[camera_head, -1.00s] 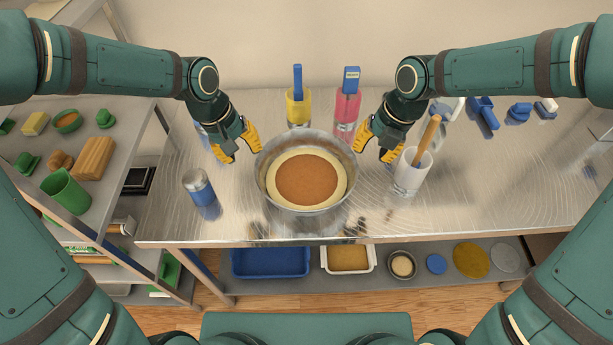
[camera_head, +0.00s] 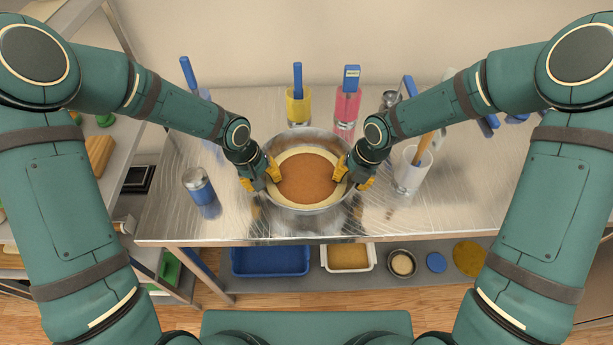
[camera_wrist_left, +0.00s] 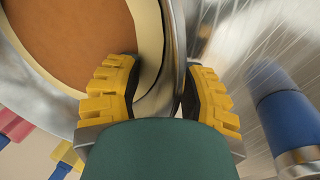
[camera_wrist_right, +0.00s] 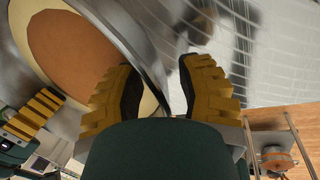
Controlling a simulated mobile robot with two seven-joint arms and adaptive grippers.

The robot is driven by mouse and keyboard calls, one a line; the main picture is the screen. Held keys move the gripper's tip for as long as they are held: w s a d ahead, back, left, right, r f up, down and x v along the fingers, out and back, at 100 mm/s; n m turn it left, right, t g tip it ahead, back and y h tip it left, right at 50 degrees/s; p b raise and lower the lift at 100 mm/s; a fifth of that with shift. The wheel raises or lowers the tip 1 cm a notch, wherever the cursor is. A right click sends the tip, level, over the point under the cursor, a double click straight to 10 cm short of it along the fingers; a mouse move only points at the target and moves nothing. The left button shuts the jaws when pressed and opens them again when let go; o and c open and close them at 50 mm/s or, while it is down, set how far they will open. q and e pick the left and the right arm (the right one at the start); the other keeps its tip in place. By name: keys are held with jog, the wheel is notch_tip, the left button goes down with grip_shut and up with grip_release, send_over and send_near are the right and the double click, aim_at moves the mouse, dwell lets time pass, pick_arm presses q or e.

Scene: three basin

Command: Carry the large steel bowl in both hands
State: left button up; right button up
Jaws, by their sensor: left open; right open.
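The large steel bowl (camera_head: 306,138) stands on the metal table in the middle of the head view, with an orange-brown filling and a pale ring inside. My left gripper (camera_head: 260,180) is at the bowl's left rim, open. In the left wrist view its yellow fingers (camera_wrist_left: 160,88) straddle the bowl's wall (camera_wrist_left: 174,50), one inside and one outside. My right gripper (camera_head: 352,175) is at the right rim, open. In the right wrist view its fingers (camera_wrist_right: 160,92) straddle the rim (camera_wrist_right: 140,45) likewise. The fingers hide parts of the rim.
A blue-and-steel jar (camera_head: 200,190) stands left of the bowl. A yellow container (camera_head: 298,106) and a pink container (camera_head: 345,108) stand behind it. The table front (camera_head: 270,230) is clear.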

pick_arm(q)
jog(key=shift+o, duration=0.3)
jog(key=shift+f, duration=0.1)
pick_arm(e)
jog(key=shift+o, duration=0.4)
jog(key=shift+f, duration=0.1)
pick_arm(q)
grip_shut()
pick_arm(e)
grip_shut()
pick_arm(q)
jog(key=shift+d, duration=0.1)
pick_arm(e)
jog(key=shift+a, duration=0.1)
